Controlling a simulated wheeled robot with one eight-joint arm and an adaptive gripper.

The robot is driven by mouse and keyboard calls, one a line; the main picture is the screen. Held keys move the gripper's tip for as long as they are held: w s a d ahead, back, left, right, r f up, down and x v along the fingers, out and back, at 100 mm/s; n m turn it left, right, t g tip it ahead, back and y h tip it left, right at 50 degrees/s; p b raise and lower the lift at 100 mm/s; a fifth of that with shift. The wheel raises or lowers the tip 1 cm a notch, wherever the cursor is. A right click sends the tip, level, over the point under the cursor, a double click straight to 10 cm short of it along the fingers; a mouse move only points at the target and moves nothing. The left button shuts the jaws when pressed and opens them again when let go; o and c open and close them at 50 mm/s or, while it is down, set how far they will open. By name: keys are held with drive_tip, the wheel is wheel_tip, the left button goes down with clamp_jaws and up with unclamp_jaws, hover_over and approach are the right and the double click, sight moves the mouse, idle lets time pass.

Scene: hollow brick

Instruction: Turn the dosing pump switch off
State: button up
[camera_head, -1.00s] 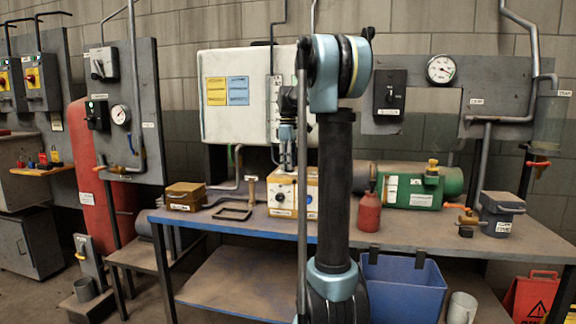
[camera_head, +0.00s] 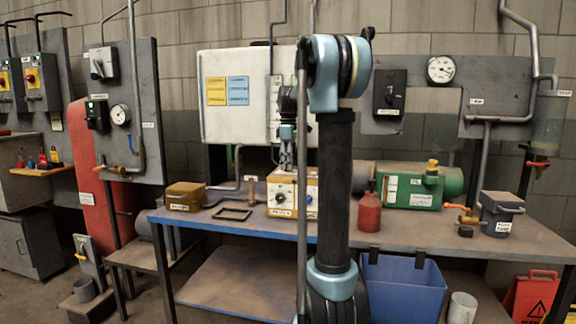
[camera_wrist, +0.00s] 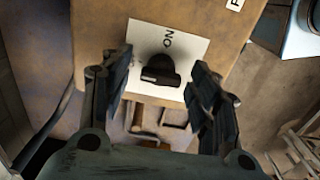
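The dosing pump appears to be the yellow and white box (camera_head: 292,175) on the table, with dark round knobs on its front. In the wrist view, a black rotary switch (camera_wrist: 160,70) sits on a white plate (camera_wrist: 185,45) on an orange-brown face. "ON" is printed beside the switch; other plate marks are hidden or too small to read. My gripper (camera_wrist: 160,78) is open, with one finger on each side of the switch and visible gaps between. In the head view, my gripper (camera_head: 287,155) is small, at the top of the box, partly beside my dark arm.
On the table (camera_head: 400,238) are a brown box (camera_head: 184,195), a flat dark frame (camera_head: 232,214), a red bottle (camera_head: 369,213), a green pump (camera_head: 412,188) and a grey container (camera_head: 497,213). A white cabinet (camera_head: 235,120) stands behind. A blue bin (camera_head: 402,290) is at the front.

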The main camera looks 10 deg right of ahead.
drive_tip(key=shift+r, duration=0.1)
wheel_tip(320, 180, up, 12)
idle(0.7)
drive_tip(key=shift+f, duration=0.2)
drive_tip(key=s+f+m+t, duration=0.1)
drive_tip(key=s+f+m, duration=0.3)
drive_tip(key=s+f, duration=0.5)
drive_tip(key=s+f+m, duration=0.3)
drive_tip(key=s+f, duration=0.2)
drive_tip(key=s, duration=0.8)
drive_tip(key=s+f+m, duration=0.3)
drive_tip(key=s+f, duration=0.6)
drive_tip(key=f, duration=0.2)
drive_tip(key=s+f+m+t, duration=0.1)
drive_tip(key=s+f+m, duration=0.2)
drive_tip(key=s+f, duration=0.6)
wheel_tip(320, 180, down, 3)
drive_tip(key=shift+r, duration=0.1)
drive_tip(key=shift+a, duration=0.1)
